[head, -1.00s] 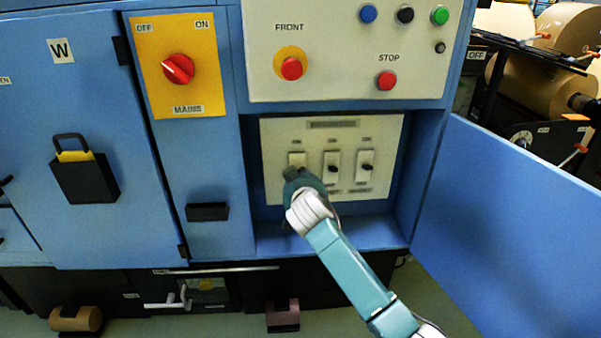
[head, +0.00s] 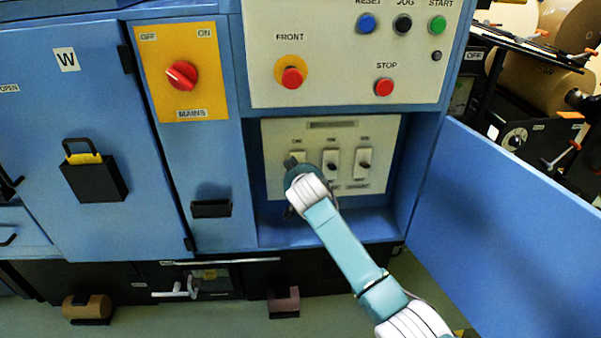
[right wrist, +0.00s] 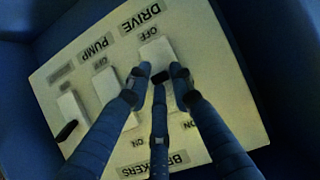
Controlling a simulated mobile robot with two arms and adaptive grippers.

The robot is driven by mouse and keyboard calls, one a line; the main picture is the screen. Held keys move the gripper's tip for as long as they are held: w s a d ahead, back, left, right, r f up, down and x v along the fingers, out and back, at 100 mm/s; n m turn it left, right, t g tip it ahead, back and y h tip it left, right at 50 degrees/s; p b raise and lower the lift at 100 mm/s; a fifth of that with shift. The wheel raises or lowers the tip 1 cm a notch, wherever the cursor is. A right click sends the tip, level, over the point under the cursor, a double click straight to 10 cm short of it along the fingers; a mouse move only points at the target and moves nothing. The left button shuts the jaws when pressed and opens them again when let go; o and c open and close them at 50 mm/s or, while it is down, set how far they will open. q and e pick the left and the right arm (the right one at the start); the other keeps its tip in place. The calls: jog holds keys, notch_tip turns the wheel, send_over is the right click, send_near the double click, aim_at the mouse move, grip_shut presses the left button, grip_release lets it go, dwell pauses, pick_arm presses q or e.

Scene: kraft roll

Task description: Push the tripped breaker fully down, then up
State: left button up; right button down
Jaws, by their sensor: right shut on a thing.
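The breaker panel (head: 325,123) is a cream plate in an open recess of the blue cabinet, with three breakers in a row. My right gripper (head: 290,163) is at the left breaker (head: 298,154), labelled DRIVE in the right wrist view (right wrist: 152,52). There, the gripper (right wrist: 163,76) has its fingers closed around the lever area. The lever itself is mostly hidden by the fingers, so its exact position cannot be told. My left gripper is not in view.
The open blue door (head: 510,210) stands to the right of the recess. Above are a red STOP button (head: 384,87) and a red FRONT button (head: 291,77). The red MAINS switch (head: 182,75) is on a yellow plate at the left.

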jog(key=shift+s+a+f, duration=0.15)
jog(key=shift+a+f, duration=0.05)
jog(key=shift+a, duration=0.25)
jog(key=c, duration=1.7)
grip_release()
jog(key=shift+c, duration=0.2)
jog(key=shift+o, duration=0.5)
jog(key=shift+a+r, duration=0.1)
jog(key=shift+d, duration=0.2)
jog(key=v, duration=1.2)
jog(key=shift+a, duration=0.15)
